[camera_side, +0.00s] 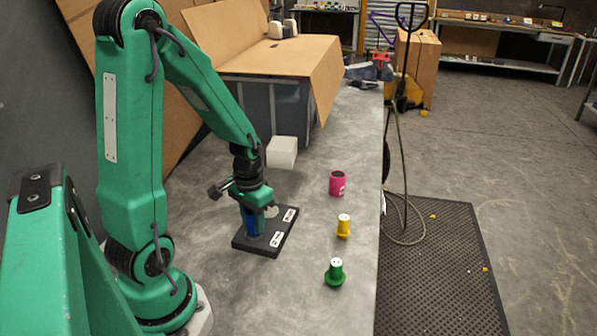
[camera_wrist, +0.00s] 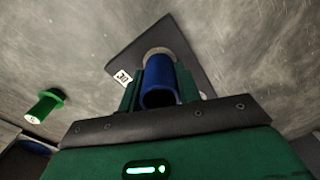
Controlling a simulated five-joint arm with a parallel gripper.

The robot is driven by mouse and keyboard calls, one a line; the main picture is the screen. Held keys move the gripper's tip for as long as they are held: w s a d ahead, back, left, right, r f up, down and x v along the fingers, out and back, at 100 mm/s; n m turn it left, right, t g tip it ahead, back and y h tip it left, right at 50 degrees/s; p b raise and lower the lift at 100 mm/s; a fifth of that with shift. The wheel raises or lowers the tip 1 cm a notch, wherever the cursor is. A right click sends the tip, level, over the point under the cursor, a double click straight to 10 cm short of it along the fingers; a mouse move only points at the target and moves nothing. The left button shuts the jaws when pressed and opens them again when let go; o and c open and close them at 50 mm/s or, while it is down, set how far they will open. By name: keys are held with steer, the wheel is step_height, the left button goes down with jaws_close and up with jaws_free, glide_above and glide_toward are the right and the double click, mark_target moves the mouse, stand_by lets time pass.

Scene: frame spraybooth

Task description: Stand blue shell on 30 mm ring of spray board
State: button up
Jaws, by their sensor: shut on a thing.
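The blue shell (camera_side: 251,224) is between the jaws of my gripper (camera_side: 256,208), which is shut on it, over the spray board. In the wrist view the shell (camera_wrist: 159,82) is a hollow blue tube between the two green fingers (camera_wrist: 158,92). The spray board (camera_side: 259,246) is a dark slab with white labels; it also shows in the wrist view (camera_wrist: 190,42). A label (camera_wrist: 123,77) there seems to read 30. A pale round spot (camera_wrist: 156,52) on the board shows just beyond the shell, partly hidden by it. I cannot tell whether the shell touches the board.
A green flanged piece (camera_side: 335,273), a yellow one (camera_side: 343,227) and a pink cup (camera_side: 337,184) stand right of the board. A white block (camera_side: 282,152) is behind it. The grey table (camera_side: 335,130) is otherwise clear nearby; its right edge lies beyond these pieces.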

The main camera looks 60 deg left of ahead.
steer(key=shift+f, duration=0.3)
stand_by(0.4)
steer(key=o, duration=1.1)
steer(key=shift+r, duration=3.95)
